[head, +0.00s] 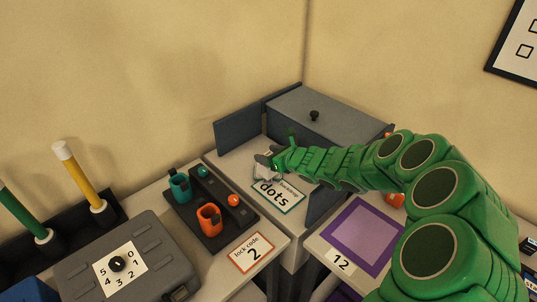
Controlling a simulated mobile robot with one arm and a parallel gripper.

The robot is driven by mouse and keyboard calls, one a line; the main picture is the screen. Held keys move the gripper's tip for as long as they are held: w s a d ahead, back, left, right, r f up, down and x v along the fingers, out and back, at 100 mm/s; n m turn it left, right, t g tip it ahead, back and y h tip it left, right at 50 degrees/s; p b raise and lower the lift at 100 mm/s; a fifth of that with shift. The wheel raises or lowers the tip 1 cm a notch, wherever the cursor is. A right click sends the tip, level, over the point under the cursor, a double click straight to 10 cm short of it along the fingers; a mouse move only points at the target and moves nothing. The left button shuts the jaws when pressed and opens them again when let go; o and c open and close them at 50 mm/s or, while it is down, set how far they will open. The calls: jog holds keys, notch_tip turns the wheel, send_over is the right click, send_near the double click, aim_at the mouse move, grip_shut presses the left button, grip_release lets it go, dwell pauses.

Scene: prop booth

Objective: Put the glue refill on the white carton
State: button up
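My gripper (267,168) is at the end of my green arm, low over the pale grey surface beside the "dots" card. Its grey fingers are small here, and I cannot tell whether they are open or shut. I cannot make out a glue refill. No white carton can be clearly picked out.
A grey box with a black knob (314,116) stands behind my gripper, by upright dark panels (240,122).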

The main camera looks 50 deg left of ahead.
jog(key=shift+r, duration=0.15)
jog(key=v, duration=1.2)
dwell(0.3)
jog(key=shift+r, duration=0.1)
